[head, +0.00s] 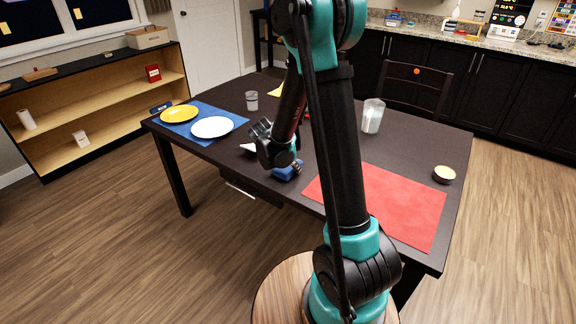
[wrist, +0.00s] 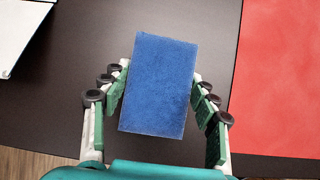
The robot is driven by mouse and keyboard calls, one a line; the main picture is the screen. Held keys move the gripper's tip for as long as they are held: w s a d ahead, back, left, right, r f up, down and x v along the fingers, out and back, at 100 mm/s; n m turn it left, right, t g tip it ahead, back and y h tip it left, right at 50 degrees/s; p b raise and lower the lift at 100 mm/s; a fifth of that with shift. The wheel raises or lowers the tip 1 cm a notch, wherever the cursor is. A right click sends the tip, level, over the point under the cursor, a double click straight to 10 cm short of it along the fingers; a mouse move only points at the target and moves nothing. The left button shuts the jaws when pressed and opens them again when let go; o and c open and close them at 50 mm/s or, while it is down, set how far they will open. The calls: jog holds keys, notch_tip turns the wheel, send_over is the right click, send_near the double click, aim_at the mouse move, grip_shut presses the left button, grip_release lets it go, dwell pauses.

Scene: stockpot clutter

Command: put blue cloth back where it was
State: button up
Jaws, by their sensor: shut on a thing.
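The blue cloth (wrist: 160,85) is a folded rectangular block between my gripper's fingers (wrist: 160,100) in the wrist view. My gripper is shut on it, with a finger against each long side. In the head view the blue cloth (head: 288,171) shows just under my gripper (head: 287,163), near the table's front edge, left of the red mat (head: 400,200). The red mat also lies to the right in the wrist view (wrist: 280,80). I cannot tell whether the cloth touches the table (head: 220,152).
A blue mat (head: 228,118) at the left holds a yellow plate (head: 180,114) and a white plate (head: 213,127). A white thing (head: 250,147), partly hidden, lies beside my gripper. A clear pitcher (head: 372,116), a glass (head: 252,101) and a small round bowl (head: 444,174) stand on the table.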

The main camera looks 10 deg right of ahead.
jog(key=o, duration=1.1)
jog(key=shift+f, duration=0.15)
jog(key=v, duration=1.2)
jog(key=shift+s+d+f+m+y, duration=0.85)
jog(key=shift+s+d+m, duration=0.6)
jog(key=shift+s+m, duration=2.5)
jog(key=shift+s+d+f+m+y, duration=1.1)
jog(key=shift+s+m, duration=1.75)
jog(key=shift+m, duration=2.2)
jog(key=shift+s+d+f+m+y, duration=0.55)
jog(key=shift+s+d+m, duration=1.2)
jog(key=shift+s+m, duration=2.2)
jog(key=shift+w+f+m, duration=0.15)
jog(key=shift+w+m, duration=0.4)
